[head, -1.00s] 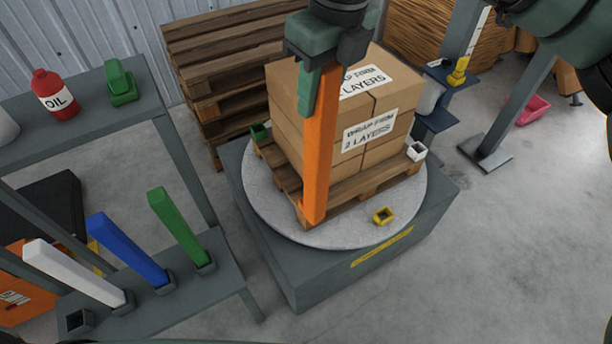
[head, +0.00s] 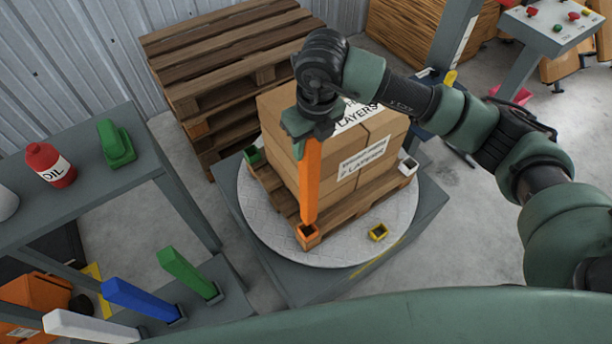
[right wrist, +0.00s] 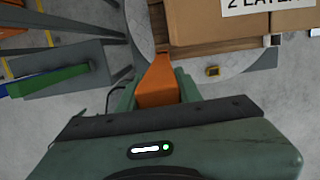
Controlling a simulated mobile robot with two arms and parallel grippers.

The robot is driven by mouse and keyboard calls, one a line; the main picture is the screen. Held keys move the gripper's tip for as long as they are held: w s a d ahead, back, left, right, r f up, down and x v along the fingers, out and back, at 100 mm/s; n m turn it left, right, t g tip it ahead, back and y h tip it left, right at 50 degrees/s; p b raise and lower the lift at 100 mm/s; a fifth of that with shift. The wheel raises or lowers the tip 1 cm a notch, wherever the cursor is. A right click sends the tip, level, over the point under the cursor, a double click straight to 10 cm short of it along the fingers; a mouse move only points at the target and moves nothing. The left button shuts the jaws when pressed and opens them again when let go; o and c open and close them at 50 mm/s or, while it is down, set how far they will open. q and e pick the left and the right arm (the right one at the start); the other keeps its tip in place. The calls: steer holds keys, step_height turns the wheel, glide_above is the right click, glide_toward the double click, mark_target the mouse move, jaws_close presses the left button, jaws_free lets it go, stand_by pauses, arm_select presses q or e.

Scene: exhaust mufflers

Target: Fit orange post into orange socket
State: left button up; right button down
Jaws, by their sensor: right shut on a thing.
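The orange post (head: 312,180) is long and square and stands nearly upright in front of the stacked cartons. My right gripper (head: 311,134) is shut on its top end; in the right wrist view the post (right wrist: 158,80) runs out from between the fingers. The orange socket (head: 307,240) is a small square cup at the near corner of the pallet on the turntable. The post's lower end overlaps the socket's far rim in the head view, with part of the dark opening showing. I cannot tell whether it is inside or above. My left gripper is not in view.
The turntable (head: 352,252) also has a yellow socket (head: 378,232), a white socket (head: 408,165) and a green socket (head: 253,156). Cartons (head: 365,160) stand close behind the post. White, blue (head: 140,298) and green posts lean in a rack at lower left.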

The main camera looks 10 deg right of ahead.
mark_target(308, 176)
step_height(308, 176, down, 7)
steer(key=shift+r+p, duration=0.15)
steer(key=shift+p, duration=0.6)
step_height(308, 176, down, 4)
steer(key=shift+p, duration=0.55)
steer(key=shift+f, duration=0.35)
steer(key=shift+f, duration=0.2)
steer(key=c, duration=1)
jaws_free()
steer(key=shift+o, duration=0.2)
